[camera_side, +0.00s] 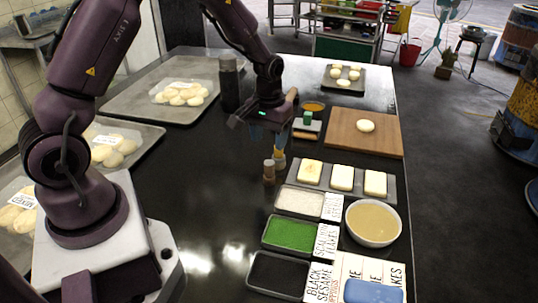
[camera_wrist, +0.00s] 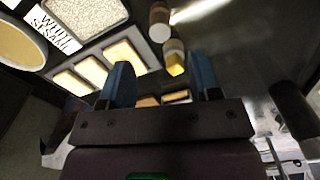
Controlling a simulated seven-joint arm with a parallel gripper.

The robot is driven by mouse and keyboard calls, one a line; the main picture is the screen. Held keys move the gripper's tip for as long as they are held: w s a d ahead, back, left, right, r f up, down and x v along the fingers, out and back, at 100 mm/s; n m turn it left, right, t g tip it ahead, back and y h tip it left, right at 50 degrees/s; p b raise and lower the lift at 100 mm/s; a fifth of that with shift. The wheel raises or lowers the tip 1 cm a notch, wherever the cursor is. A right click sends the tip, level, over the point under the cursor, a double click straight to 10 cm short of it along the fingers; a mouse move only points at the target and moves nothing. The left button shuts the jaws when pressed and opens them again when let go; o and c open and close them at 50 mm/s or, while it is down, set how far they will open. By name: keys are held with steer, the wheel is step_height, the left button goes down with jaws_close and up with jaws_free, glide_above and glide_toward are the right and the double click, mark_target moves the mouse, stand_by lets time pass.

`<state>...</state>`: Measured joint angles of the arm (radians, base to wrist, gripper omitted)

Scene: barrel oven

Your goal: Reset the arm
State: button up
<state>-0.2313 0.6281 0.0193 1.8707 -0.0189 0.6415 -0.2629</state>
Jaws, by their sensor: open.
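My gripper (camera_side: 258,130) hangs over the middle of the black table, pointing down, in the side view. In the wrist view its two blue fingers stand apart, and the gripper (camera_wrist: 162,78) is open with nothing held between them. A small bottle with a yellow part (camera_wrist: 174,60) shows beyond the fingertips, next to a brown bottle (camera_wrist: 158,20). In the side view the brown bottle (camera_side: 269,172) stands just below the gripper. The exact gap between the fingertips and these things cannot be told.
A grey tray with butter-coloured blocks (camera_side: 341,178) lies to the front right, with topping trays (camera_side: 292,233) and a bowl (camera_side: 373,222) nearer. A wooden board (camera_side: 385,140) carries one dough round. A tall black cylinder (camera_side: 229,82) stands behind-left. Dough trays (camera_side: 150,108) line the left.

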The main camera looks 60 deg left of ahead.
steer(key=s+d+r+m+t, duration=0.2)
steer(key=s+d+r, duration=0.3)
steer(key=s+r, duration=0.4)
steer(key=s+d+r+m+t, duration=0.3)
steer(key=s+d+r+m, duration=0.1)
steer(key=s+r, duration=0.6)
steer(key=shift+d+r+t, duration=0.3)
steer(key=shift+d+r, duration=0.1)
steer(key=shift+r, duration=1.5)
steer(key=shift+s, duration=0.1)
